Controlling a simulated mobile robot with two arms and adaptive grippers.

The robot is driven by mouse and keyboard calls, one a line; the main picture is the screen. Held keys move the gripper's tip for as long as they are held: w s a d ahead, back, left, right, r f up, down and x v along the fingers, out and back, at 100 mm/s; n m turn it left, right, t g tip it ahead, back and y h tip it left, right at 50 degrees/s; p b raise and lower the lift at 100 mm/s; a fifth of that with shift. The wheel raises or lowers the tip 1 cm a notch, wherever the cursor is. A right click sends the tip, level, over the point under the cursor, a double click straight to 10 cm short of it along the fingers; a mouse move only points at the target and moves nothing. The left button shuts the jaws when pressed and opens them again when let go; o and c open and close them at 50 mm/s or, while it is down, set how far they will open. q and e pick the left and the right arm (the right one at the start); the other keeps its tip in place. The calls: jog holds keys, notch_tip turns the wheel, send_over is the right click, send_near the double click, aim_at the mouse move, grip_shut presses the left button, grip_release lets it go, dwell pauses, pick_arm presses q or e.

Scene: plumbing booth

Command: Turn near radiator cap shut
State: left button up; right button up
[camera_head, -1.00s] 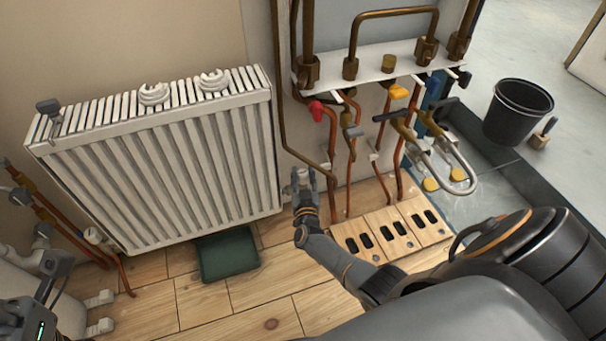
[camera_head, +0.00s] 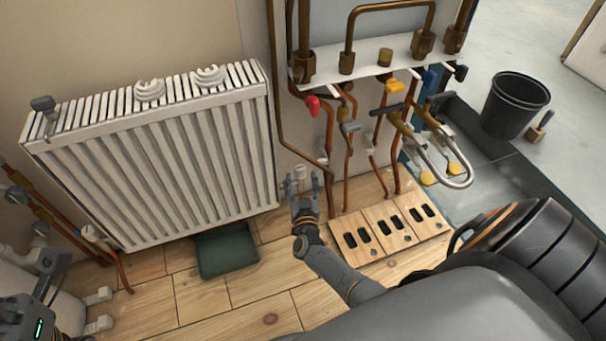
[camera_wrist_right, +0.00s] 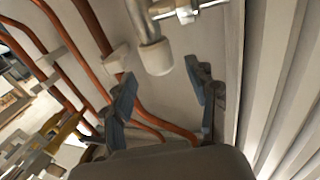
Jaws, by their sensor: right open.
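The white radiator (camera_head: 165,185) hangs on the wall at the left. The near radiator cap (camera_head: 300,171), small and white, sits by its lower right corner. In the right wrist view the cap (camera_wrist_right: 157,58) is a pale cylinder on a metal pipe. My right gripper (camera_head: 302,187) is open just in front of the cap. In the right wrist view its two dark fingers (camera_wrist_right: 164,82) are spread, with the cap beyond and between their tips; I see no contact. My left gripper (camera_head: 52,272) is at the lower left edge, partly cut off.
Copper pipes (camera_head: 330,145) with red, yellow and blue valve handles run right of the cap. A wooden block with slots (camera_head: 365,247) lies on the floor there. A green tray (camera_head: 228,268) lies below the radiator. A black bucket (camera_head: 515,105) stands far right.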

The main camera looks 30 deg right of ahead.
jog(key=v, duration=0.7)
jog(key=shift+s, duration=0.2)
jog(key=shift+a+r, duration=0.1)
jog(key=shift+a, duration=0.05)
